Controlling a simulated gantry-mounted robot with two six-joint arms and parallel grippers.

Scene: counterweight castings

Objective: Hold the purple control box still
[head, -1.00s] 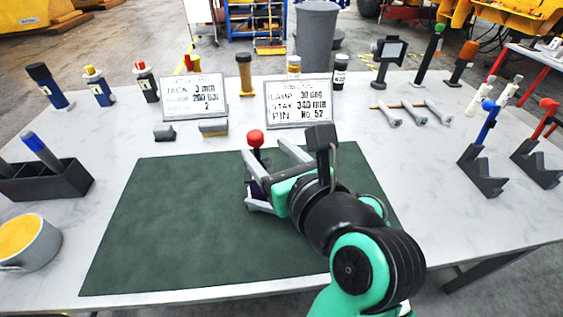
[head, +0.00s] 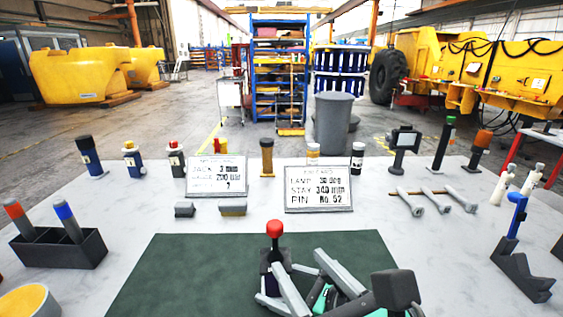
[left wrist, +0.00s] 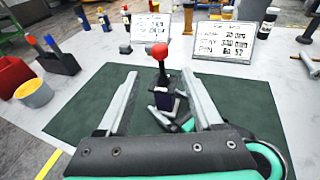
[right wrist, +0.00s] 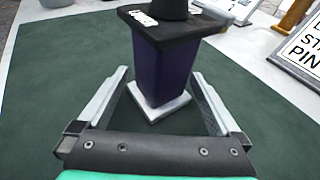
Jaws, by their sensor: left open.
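The purple control box (head: 267,263) stands upright on the green mat, with a dark top and a lever with a red knob (head: 275,229). Its purple body (right wrist: 165,70) and pale base show close up in the right wrist view. My right gripper (head: 275,282) is low at the box, its fingers spread on either side of the body; firm contact is not visible. My left gripper (head: 298,258) is higher, open and empty. In the left wrist view the box (left wrist: 165,100) appears beyond and between its fingertips. The lower box is partly hidden by the fingers in the head view.
The green mat (head: 190,270) is clear left of the box. Two sign cards (head: 318,187) and several bottles stand behind. A dark holder (head: 62,250) with two markers is at left, and a blue-handled stand (head: 520,265) at right.

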